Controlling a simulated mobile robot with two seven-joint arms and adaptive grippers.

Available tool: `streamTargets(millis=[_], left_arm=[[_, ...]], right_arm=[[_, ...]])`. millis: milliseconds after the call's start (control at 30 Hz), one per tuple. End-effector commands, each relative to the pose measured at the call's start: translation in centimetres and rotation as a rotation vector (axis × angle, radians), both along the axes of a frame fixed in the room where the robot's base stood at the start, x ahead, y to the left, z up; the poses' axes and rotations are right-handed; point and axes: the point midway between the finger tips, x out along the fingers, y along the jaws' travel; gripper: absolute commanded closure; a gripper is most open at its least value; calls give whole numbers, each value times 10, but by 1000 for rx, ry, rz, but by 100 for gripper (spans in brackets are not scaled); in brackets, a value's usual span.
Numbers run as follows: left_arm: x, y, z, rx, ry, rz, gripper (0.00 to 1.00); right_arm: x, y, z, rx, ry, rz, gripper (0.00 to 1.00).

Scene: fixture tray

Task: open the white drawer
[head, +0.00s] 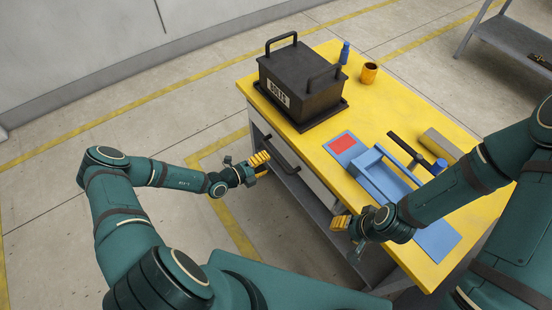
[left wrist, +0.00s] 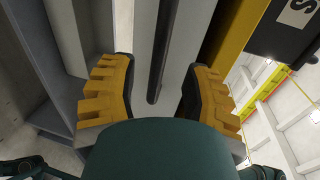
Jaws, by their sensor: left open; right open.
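The white drawer (head: 314,186) sits under the yellow tabletop, and its front looks flush with the bench. Its long dark bar handle (head: 281,154) also shows in the left wrist view (left wrist: 160,50), running between my fingers, with the pale drawer front (left wrist: 183,45) behind. My left gripper (head: 261,160) is open beside the handle; in the left wrist view its yellow-padded fingers (left wrist: 158,82) stand on either side of the bar, not closed on it. My right gripper (head: 341,224) is open and empty near the bench's front edge, right of the handle.
A black box with handles (head: 300,75) stands on the yellow tabletop (head: 322,160). A blue tray (head: 362,180), a red patch (head: 342,144), a hammer (head: 408,148), a yellow mug (head: 369,73) and a blue bottle (head: 344,53) are also there. The floor before the drawer is clear except for my arms.

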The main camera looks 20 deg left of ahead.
Motion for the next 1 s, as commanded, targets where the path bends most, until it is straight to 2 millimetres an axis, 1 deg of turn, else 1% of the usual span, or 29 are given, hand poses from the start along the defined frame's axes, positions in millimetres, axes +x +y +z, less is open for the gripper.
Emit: streamTargets(millis=[33, 100, 300, 467, 700, 733, 767, 800, 867, 900, 1000], left_arm=[[8, -7, -3, 0, -1, -3, 52], [17, -14, -6, -1, -1, -2, 52], [35, -28, -10, 1, -1, -2, 52], [41, -31, -11, 2, 0, -1, 52], [41, -32, -11, 2, 0, -1, 52], [41, -32, -11, 2, 0, -1, 49], [41, -32, -11, 2, 0, -1, 60], [41, -32, -11, 2, 0, -1, 74], [41, -32, -11, 2, 0, -1, 95], [41, -32, -11, 2, 0, -1, 100], [41, -32, -11, 2, 0, -1, 100]], right_arm=[[0, 0, -3, 0, -1, 0, 53], [1, 0, -5, 0, -2, -1, 53], [2, 0, -9, -1, -4, 0, 53], [2, 0, -10, -1, -5, -1, 53], [2, 0, -10, -1, -5, -1, 53], [2, 0, -10, -1, -5, -1, 53], [2, 0, -10, -1, -5, -1, 53], [2, 0, -10, -1, -5, -1, 53], [2, 0, -10, -1, -5, -1, 53], [2, 0, -10, -1, -5, -1, 53], [2, 0, -10, -1, -5, -1, 53]])
